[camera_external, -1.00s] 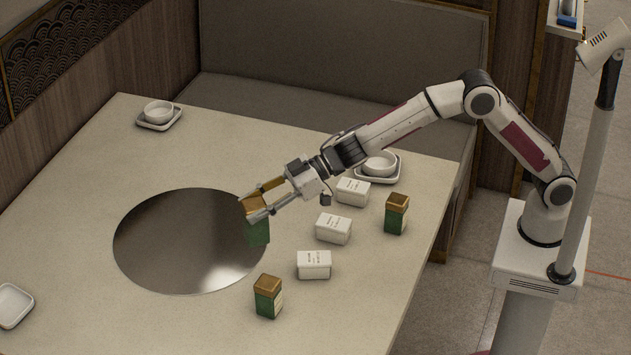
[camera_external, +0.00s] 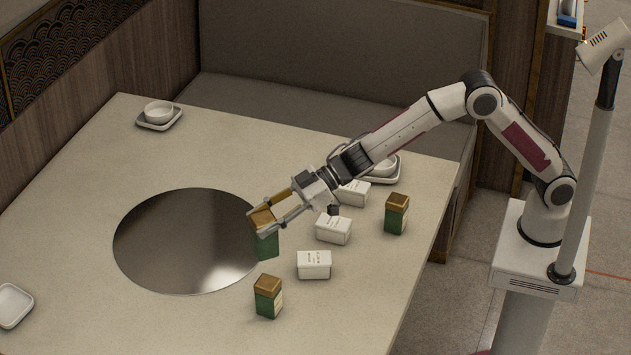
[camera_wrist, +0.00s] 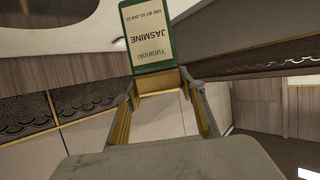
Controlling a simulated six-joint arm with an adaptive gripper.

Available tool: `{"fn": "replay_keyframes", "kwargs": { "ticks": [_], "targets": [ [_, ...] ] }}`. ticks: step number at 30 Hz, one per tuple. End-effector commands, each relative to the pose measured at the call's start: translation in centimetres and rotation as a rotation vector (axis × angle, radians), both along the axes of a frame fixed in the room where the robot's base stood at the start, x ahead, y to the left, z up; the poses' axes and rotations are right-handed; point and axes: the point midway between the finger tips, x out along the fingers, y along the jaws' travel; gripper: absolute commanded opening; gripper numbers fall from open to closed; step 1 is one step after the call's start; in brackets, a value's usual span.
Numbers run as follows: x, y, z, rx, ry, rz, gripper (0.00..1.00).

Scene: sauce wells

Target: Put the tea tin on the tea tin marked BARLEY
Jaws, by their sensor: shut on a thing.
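My gripper (camera_external: 272,217) is shut on a green tea tin (camera_external: 267,245) with a brown-gold lid, near the right edge of the dark round plate. In the wrist view the held tin (camera_wrist: 148,35) shows a cream label reading JASMINE, upside down, between my fingers (camera_wrist: 160,90). Two more green tins with brown lids stand on the table: one at the front (camera_external: 268,297) and one at the right (camera_external: 397,213). Their labels are too small to read, so I cannot tell which is marked BARLEY.
Three white boxes (camera_external: 314,265) (camera_external: 333,229) (camera_external: 353,193) stand between the two standing tins. The round dark plate (camera_external: 180,245) is empty. White dishes sit at the back left (camera_external: 158,114), far left (camera_external: 12,305) and behind my wrist (camera_external: 385,168).

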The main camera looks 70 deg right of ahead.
Motion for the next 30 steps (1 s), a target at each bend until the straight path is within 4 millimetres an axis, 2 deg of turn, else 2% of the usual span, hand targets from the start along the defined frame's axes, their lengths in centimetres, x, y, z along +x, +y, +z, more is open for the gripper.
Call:
{"fn": "replay_keyframes", "kwargs": {
  "ticks": [14, 30],
  "targets": [
    [0.0, 0.0, -0.4, 0.000, 0.000, -0.001, 0.01],
    [0.0, 0.0, -5.9, 0.001, 0.000, 0.000, 0.01]
  ]
}}
